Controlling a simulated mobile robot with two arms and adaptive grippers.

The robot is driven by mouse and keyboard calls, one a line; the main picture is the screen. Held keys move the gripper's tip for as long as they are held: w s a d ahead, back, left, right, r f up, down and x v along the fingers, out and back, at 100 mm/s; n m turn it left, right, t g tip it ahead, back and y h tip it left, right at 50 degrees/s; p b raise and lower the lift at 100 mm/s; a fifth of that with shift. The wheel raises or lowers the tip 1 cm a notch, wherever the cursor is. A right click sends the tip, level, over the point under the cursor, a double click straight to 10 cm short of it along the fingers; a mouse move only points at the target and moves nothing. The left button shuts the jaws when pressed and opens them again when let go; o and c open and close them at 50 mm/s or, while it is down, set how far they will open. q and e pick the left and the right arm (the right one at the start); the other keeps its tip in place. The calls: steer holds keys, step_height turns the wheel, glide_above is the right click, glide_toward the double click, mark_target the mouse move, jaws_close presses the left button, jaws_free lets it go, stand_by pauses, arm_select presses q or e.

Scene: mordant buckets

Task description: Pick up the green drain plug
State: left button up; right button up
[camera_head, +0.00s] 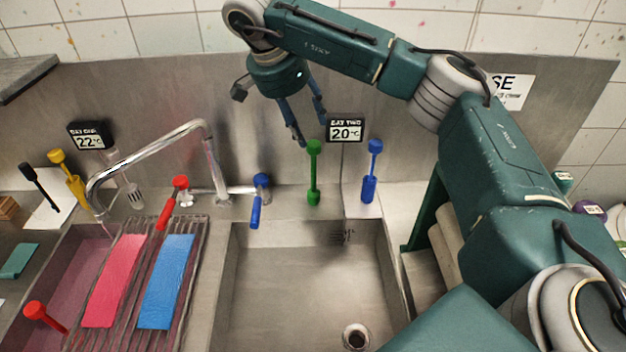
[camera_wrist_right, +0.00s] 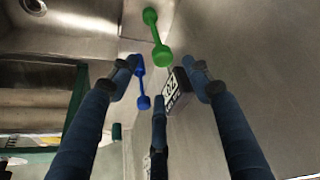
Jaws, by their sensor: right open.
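The green drain plug (camera_head: 314,175) stands upright on the back ledge of the sink, with a round knob on a thin stem above a wider base. My right gripper (camera_head: 312,134) is open and empty, its fingers pointing down just above the plug's knob. In the right wrist view the green plug (camera_wrist_right: 157,38) shows just beyond the fingertips, its knob between them in the picture. It looks apart from the fingers. My left gripper is in neither view.
A blue plug (camera_head: 370,175) stands right of the green one, by a small display (camera_head: 345,131). The faucet (camera_head: 210,170), with red and blue handles, is at the left. The empty basin (camera_head: 290,270) is in front. A rack (camera_head: 195,290) holds pink and blue cloths.

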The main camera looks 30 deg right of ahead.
mark_target(313, 143)
steer(key=x, duration=0.3)
steer(key=shift+d+f, duration=0.15)
steer(key=shift+f, duration=0.1)
steer(key=shift+d+f+p, duration=0.25)
steer(key=shift+f+p, duration=0.1)
steer(key=shift+p, duration=0.25)
steer(key=x, duration=0.1)
steer(key=p+x, duration=0.2)
steer(key=shift+w+d+f, duration=0.2)
steer(key=shift+w+f, duration=0.1)
steer(key=shift+w, duration=0.05)
steer(key=shift+d+f, duration=0.2)
steer(key=shift+f, duration=0.2)
steer(key=shift+a, duration=0.1)
steer(key=shift+c, duration=0.5)
jaws_close()
